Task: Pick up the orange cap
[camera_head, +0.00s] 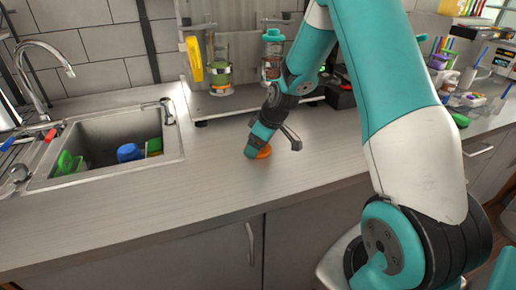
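The orange cap (264,151) lies on the grey countertop (205,180), right of the sink. It is small and round, and partly hidden behind the end of my arm. My gripper (256,150) is down at the counter, directly over or beside the cap.
A sink (100,157) with a blue and several green items is at the left, with a faucet (48,70) behind it. A metal stand (203,105) with jars is at the back. Bottles and pens crowd the right counter. The counter's front middle is clear.

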